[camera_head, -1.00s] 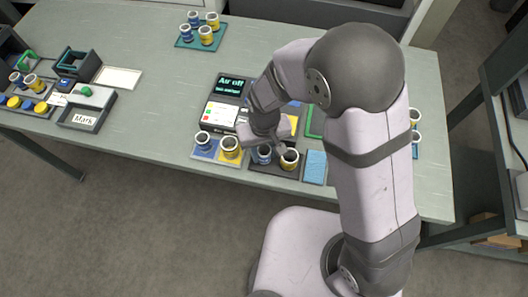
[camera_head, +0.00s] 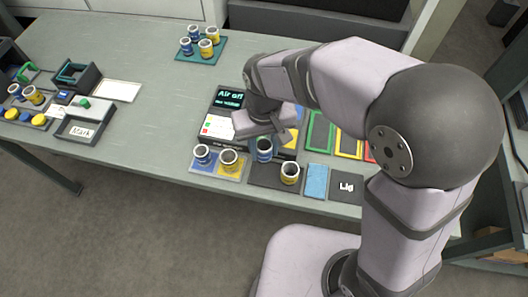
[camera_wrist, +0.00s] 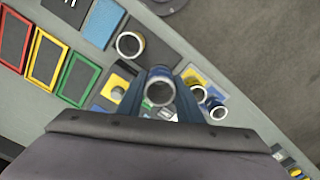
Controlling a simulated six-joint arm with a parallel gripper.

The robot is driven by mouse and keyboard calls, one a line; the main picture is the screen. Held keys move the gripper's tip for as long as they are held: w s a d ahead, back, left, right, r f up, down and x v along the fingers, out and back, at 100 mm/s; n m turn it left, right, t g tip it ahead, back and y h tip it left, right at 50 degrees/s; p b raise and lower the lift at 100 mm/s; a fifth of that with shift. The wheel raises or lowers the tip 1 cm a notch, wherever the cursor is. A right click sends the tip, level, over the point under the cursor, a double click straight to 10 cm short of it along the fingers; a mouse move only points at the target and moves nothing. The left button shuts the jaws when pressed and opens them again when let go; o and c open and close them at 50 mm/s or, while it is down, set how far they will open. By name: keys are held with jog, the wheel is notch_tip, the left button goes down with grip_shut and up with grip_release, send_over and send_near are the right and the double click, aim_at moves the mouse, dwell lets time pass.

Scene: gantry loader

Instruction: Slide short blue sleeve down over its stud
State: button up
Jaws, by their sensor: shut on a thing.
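My gripper (camera_head: 270,138) is shut on a blue sleeve (camera_head: 264,150) with a pale rim. The sleeve looks upright and seems to hang just above or beside the dark mat. In the wrist view the sleeve (camera_wrist: 160,88) sits between the two fingers, its open top facing the camera. Another blue sleeve (camera_head: 202,154) stands on the blue half of a blue-and-yellow tray.
A yellow sleeve (camera_head: 290,174) stands on the dark mat (camera_head: 262,174), close to the held sleeve. Another yellow sleeve (camera_head: 229,161) stands to the left. A display box (camera_head: 229,97) reading "Air off" is behind. A light-blue pad (camera_head: 316,181) lies to the right.

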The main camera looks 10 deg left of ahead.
jog(key=w+d+m+p, duration=0.1)
jog(key=w+d+p, duration=0.1)
jog(key=w, duration=0.1)
jog(key=w+d+f+m+p, duration=0.1)
jog(key=w+d+p, duration=0.1)
jog(key=w+p, duration=0.1)
jog(key=w+d+m+p, duration=0.1)
jog(key=w+d+p, duration=0.2)
jog(key=shift+w+f, duration=0.35)
jog(key=shift+f, duration=0.05)
jog(key=w, duration=0.2)
jog(key=w+a, duration=0.1)
jog(key=w, duration=0.4)
jog(key=shift+w+a+r+p, duration=0.15)
jog(key=shift+w+p, duration=0.25)
jog(key=shift+w+a+r+n, duration=0.3)
jog(key=shift+w+r+n, duration=0.2)
jog(key=shift+w+r, duration=0.2)
jog(key=shift+w+a+r+n, duration=0.25)
jog(key=shift+w+r+n, duration=0.25)
jog(key=shift+w+r, duration=0.15)
jog(key=shift+w+a+r+n, duration=0.3)
jog(key=shift+w+r+n, duration=0.25)
jog(key=shift+r, duration=0.2)
jog(key=shift+f, duration=0.25)
